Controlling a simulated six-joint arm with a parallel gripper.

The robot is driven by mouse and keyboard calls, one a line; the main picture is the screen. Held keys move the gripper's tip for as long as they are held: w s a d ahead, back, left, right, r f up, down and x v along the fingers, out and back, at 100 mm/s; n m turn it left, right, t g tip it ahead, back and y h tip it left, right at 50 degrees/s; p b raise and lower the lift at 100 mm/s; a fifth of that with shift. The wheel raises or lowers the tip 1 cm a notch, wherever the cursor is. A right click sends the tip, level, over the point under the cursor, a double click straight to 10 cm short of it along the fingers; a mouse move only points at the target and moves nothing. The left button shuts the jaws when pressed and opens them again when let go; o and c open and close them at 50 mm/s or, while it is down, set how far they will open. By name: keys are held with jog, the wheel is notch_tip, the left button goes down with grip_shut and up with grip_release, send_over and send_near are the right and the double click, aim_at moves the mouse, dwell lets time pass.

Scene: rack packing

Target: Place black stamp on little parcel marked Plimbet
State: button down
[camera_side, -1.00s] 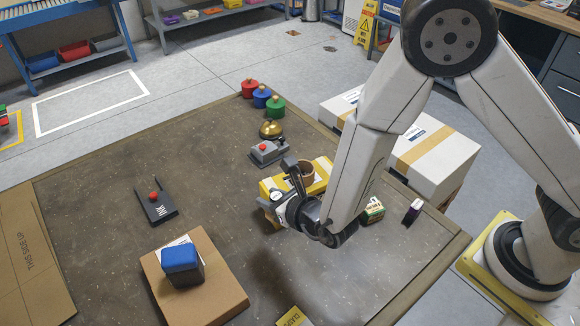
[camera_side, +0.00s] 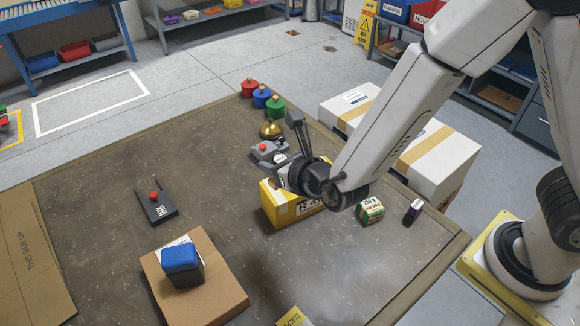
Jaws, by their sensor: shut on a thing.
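My gripper (camera_side: 290,178) is shut at the top of a yellow box (camera_side: 280,211) with large lettering, right of the table's middle. What it holds is hidden by the gripper and the viewing angle. I cannot make out a black stamp for certain. A small green and white carton (camera_side: 370,211) marked "250 g" stands right of my gripper, apart from it. No label reading Plimbet is legible. A small dark piece with a purple side (camera_side: 413,212) stands right of the carton.
A cardboard box (camera_side: 220,287) at front left bears a blue-topped block (camera_side: 182,265). A dark pad marked INK (camera_side: 157,207) lies behind it. A grey device (camera_side: 266,153), a brass bell (camera_side: 270,130) and colored weights (camera_side: 262,97) stand behind. The table's middle is clear.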

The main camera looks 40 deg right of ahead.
jog(key=s+d+f+m+g+h, duration=0.1)
jog(key=s+d+m+g+h, duration=0.2)
jog(key=d+m+g+h, duration=0.7)
jog(key=s+d+f+m+g+h, duration=0.1)
jog(key=s+d+m+h, duration=0.45)
jog(key=d, duration=1.15)
jog(key=s+d+f+m+g+y, duration=0.2)
jog(key=s+d+m+g+y, duration=0.3)
jog(key=s+m+g, duration=0.55)
jog(key=s+a+m+g+y, duration=0.2)
jog(key=a+m+y, duration=0.1)
jog(key=m+y, duration=0.55)
jog(key=s+a+m+g+y, duration=0.1)
jog(key=s+a+m+y, duration=0.25)
jog(key=m+y, duration=0.5)
jog(key=w+d+r+m+t+y, duration=0.1)
jog(key=w+r+m+t+y, duration=0.15)
jog(key=w+m+t, duration=0.45)
jog(key=w+d+r+m+t+y, duration=0.1)
jog(key=w+r+m+t+y, duration=0.15)
jog(key=w+m+t, duration=0.45)
notch_tip(320, 180, down, 6)
jog(key=s+m+t, duration=0.1)
jog(key=m+t, duration=0.1)
jog(key=shift+s+a, duration=0.25)
jog(key=shift+s, duration=0.15)
